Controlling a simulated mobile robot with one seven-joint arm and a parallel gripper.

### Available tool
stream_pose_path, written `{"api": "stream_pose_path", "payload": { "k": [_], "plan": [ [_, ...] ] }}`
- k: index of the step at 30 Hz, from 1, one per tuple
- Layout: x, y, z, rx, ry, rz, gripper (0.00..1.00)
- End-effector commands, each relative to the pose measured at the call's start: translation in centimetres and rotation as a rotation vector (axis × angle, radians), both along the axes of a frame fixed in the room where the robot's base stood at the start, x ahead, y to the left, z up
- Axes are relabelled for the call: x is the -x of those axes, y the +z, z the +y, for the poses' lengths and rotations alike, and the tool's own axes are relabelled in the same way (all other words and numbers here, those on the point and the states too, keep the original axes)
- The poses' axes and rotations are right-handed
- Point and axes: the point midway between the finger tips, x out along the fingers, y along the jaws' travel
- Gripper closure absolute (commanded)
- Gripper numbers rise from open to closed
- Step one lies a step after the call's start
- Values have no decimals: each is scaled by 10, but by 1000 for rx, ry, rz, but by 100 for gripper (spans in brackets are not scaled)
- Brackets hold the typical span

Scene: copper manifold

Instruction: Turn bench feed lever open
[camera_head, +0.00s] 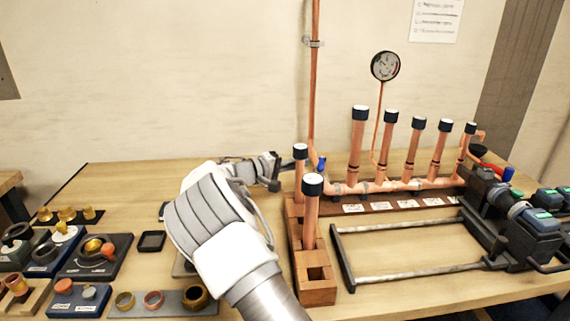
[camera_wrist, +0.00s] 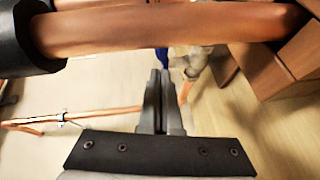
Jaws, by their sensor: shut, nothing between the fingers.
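A small blue lever (camera_head: 320,163) sits at the foot of the tall copper feed pipe (camera_head: 314,75), at the left end of the copper manifold (camera_head: 395,185). My gripper (camera_head: 275,182) is shut and empty, a little left of the lever and behind the wooden pipe block. Its closed fingers show in the wrist view (camera_wrist: 161,80). I cannot tell whether they touch the lever.
A wooden block (camera_head: 318,280) holds two capped copper tubes (camera_head: 311,215) right of my arm. Several capped risers stand on the manifold, with a gauge (camera_head: 385,66) behind. A grey metal frame (camera_head: 405,270) lies in front. Trays of fittings (camera_head: 95,258) fill the left front.

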Motion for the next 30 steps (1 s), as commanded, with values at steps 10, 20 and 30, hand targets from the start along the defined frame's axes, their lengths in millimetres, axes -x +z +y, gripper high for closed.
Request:
{"api": "stream_pose_path", "payload": {
  "k": [10,20,30],
  "plan": [
    [6,-4,-18,0,0,-1,100],
    [7,-5,-19,0,0,-1,100],
    [12,-4,-25,0,0,-1,100]
  ]
}}
